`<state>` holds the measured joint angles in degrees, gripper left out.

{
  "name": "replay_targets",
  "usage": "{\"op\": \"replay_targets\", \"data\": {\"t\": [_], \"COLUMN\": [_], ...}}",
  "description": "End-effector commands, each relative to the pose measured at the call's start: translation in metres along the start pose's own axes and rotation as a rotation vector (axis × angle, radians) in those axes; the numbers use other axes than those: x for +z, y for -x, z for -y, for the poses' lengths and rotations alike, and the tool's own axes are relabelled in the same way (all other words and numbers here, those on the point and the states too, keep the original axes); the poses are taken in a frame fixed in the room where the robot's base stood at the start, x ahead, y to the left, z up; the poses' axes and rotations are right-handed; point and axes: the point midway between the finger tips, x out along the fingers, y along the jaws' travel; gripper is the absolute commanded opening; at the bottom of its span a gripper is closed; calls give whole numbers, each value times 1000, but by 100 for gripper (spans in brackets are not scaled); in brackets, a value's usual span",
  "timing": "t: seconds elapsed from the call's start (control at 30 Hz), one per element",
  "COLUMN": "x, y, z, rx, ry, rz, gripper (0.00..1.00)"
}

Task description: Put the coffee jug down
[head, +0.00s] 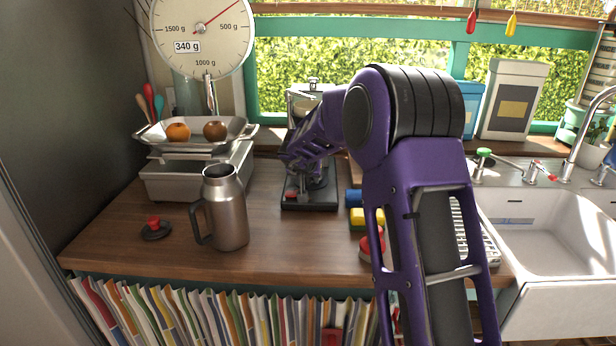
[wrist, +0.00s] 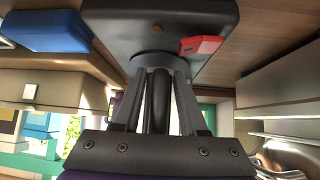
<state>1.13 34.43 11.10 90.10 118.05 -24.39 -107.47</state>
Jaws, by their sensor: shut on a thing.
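A steel jug (head: 227,208) with a dark handle stands upright on the wooden worktop, front left of my arm and apart from my gripper. My gripper (head: 303,172) is at the coffee machine (head: 310,200), low over its dark base, partly hidden by my own arm. In the wrist view my gripper (wrist: 157,78) is shut on a dark upright bar (wrist: 158,105), like a handle. A round dark plate and the machine's base (wrist: 110,30) with a red switch (wrist: 203,45) lie just beyond the fingertips. I cannot tell whether the bar belongs to a coffee jug.
A kitchen scale (head: 195,140) with fruit in its pan stands at the back left. A small dark lid with a red knob (head: 154,228) lies left of the steel jug. Blue and yellow blocks (head: 366,217) lie right of the machine. A white sink (head: 550,235) is at the right.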

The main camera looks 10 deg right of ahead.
Motion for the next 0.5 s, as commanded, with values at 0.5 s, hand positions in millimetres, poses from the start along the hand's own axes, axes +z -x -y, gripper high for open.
{"op": "replay_targets", "data": {"t": [0.5], "x": [4], "y": [-4], "z": [0], "rx": [-1], "ry": [0], "rz": [-1], "gripper": [0]}}
